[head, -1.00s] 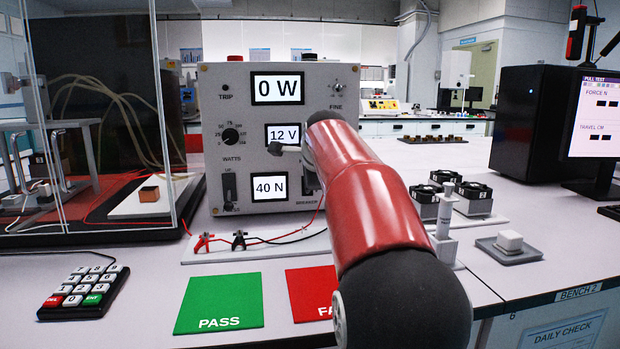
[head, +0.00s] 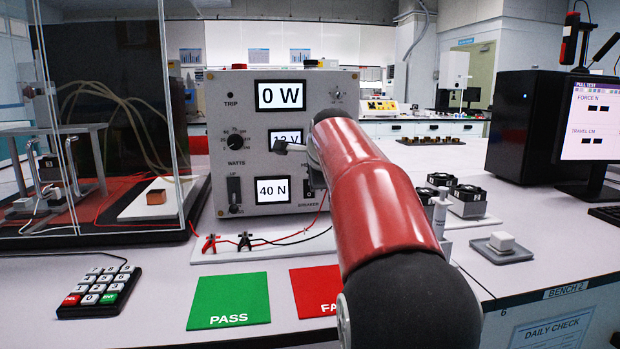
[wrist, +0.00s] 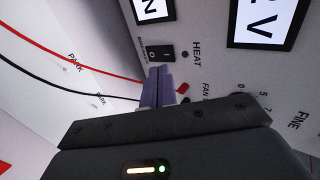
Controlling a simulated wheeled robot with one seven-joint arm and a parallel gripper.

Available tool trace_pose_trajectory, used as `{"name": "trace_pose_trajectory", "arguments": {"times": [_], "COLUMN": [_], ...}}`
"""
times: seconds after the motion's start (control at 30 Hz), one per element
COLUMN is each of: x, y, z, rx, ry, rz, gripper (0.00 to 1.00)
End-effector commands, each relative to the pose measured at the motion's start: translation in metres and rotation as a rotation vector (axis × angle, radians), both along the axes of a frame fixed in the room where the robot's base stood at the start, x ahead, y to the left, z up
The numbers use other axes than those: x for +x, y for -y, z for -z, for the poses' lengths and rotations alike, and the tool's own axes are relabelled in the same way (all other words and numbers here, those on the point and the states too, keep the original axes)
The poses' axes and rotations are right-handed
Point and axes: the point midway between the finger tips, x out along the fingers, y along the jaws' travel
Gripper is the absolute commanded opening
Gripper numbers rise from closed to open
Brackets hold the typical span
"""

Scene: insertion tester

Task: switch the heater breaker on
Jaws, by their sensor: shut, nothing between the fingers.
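The heater breaker (wrist: 160,53) is a small black rocker with white marks beside the word HEAT, on the light front panel of the tester (head: 225,128). Which side of it is pressed in I cannot tell. A small dark dot (wrist: 185,54) sits next to it. My gripper (wrist: 158,70) is shut and empty. Its purple-grey fingertips are just below the rocker in the wrist view, very close to it; whether they touch I cannot tell.
A red part (wrist: 183,88) and a black part sit by the FAN label, right beside my fingers. Red and black leads with clips (head: 244,241) run in front of the panel. A clear-walled enclosure (head: 110,130) stands left; fans (head: 468,198) stand right.

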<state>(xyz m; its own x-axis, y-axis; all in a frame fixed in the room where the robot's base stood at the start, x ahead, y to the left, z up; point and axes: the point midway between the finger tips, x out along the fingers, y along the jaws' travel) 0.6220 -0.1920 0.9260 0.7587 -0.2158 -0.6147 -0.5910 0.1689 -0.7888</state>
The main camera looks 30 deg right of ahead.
Motion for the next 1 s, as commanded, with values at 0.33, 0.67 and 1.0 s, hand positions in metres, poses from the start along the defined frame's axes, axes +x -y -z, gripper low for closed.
{"name": "trace_pose_trajectory", "arguments": {"times": [0.33, 0.67, 1.0], "x": [-0.036, -0.055, -0.055], "y": [-0.009, -0.014, -0.014], "z": [-0.056, -0.082, -0.083], "rx": [-0.001, 0.000, 0.000], "ry": [0.003, -0.001, -0.001], "rz": [-0.001, -0.001, -0.001], "gripper": [0.00, 0.00, 0.00]}}
